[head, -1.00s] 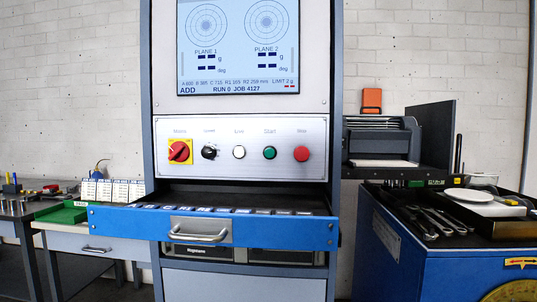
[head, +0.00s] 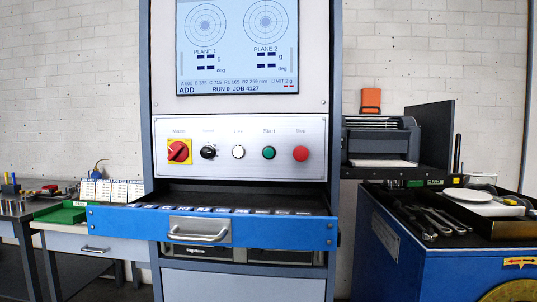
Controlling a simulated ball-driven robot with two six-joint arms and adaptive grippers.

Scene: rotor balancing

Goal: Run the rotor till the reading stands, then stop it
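The balancing cabinet's screen (head: 237,75) shows two circular plots, PLANE 1 and PLANE 2, with dashes in place of values. Its lower line reads ADD, RUN 0, JOB 4127. Below it the control panel (head: 225,170) carries a red-on-yellow mains switch (head: 179,151), a black knob (head: 208,152), a white button (head: 238,152), a green start button (head: 269,153) and a red stop button (head: 300,153). The rotor is not in view. Neither of my grippers is in view.
A blue-fronted drawer (head: 275,231) with labelled compartments stands pulled out below the panel. At right a blue cabinet (head: 420,262) carries wrenches (head: 437,218) and a white dish (head: 467,195). At left a bench holds a green tray (head: 62,214) and small cards (head: 112,190).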

